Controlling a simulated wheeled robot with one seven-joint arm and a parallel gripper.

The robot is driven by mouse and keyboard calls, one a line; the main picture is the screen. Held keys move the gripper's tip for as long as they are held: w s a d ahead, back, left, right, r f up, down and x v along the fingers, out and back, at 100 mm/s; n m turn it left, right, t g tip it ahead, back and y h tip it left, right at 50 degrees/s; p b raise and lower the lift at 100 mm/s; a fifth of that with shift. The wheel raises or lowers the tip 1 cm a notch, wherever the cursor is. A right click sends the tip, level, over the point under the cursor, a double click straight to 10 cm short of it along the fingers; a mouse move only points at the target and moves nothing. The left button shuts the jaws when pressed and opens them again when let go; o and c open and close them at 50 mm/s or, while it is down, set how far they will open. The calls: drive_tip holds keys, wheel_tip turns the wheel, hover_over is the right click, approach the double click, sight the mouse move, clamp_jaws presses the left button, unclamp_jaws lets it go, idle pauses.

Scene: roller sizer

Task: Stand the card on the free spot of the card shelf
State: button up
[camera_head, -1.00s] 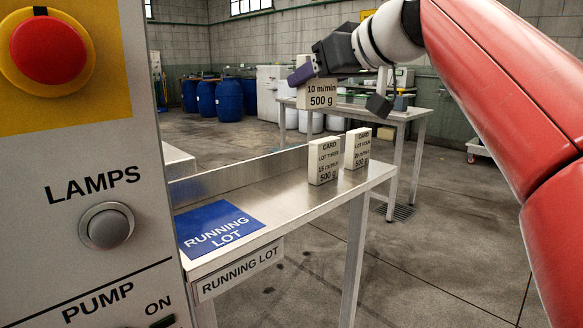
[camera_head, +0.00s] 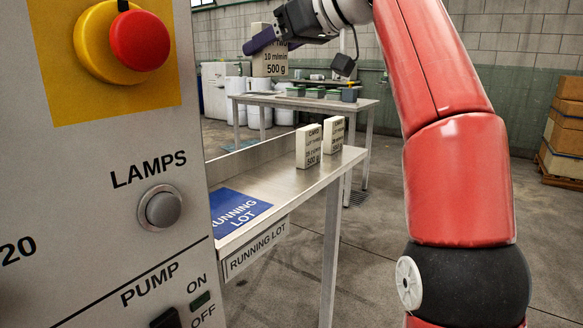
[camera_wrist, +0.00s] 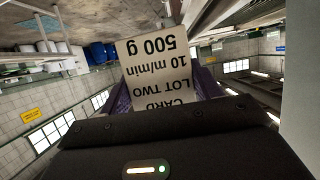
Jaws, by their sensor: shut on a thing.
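My gripper (camera_head: 279,38) is shut on a white card (camera_head: 269,62) and holds it up in the air, above and beyond the metal shelf. In the wrist view the card (camera_wrist: 155,65) sits between my fingers and appears upside down, reading "CARD LOT TWO 10 m/min 500 g". The card shelf (camera_head: 283,178) is a narrow metal ledge. Two cards, one marked as lot three (camera_head: 309,147) and one behind it (camera_head: 334,135), stand upright at its far end. A blue "RUNNING LOT" mat (camera_head: 240,208) lies bare at its near end. No other marked free spot shows in the head view.
A grey control panel (camera_head: 120,200) with a red button (camera_head: 139,40) stands close on the left. A metal table (camera_head: 300,102) with small bins stands behind. Stacked boxes (camera_head: 566,130) are at the far right. Floor beyond the shelf is open.

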drive_tip(key=shift+w+f+b, duration=0.1)
drive_tip(key=shift+f+b, duration=4.6)
drive_tip(key=shift+f, duration=5)
drive_tip(key=shift+f, duration=0.15)
drive_tip(key=o, duration=1.1)
drive_tip(key=shift+r, duration=0.25)
drive_tip(key=v, duration=1.2)
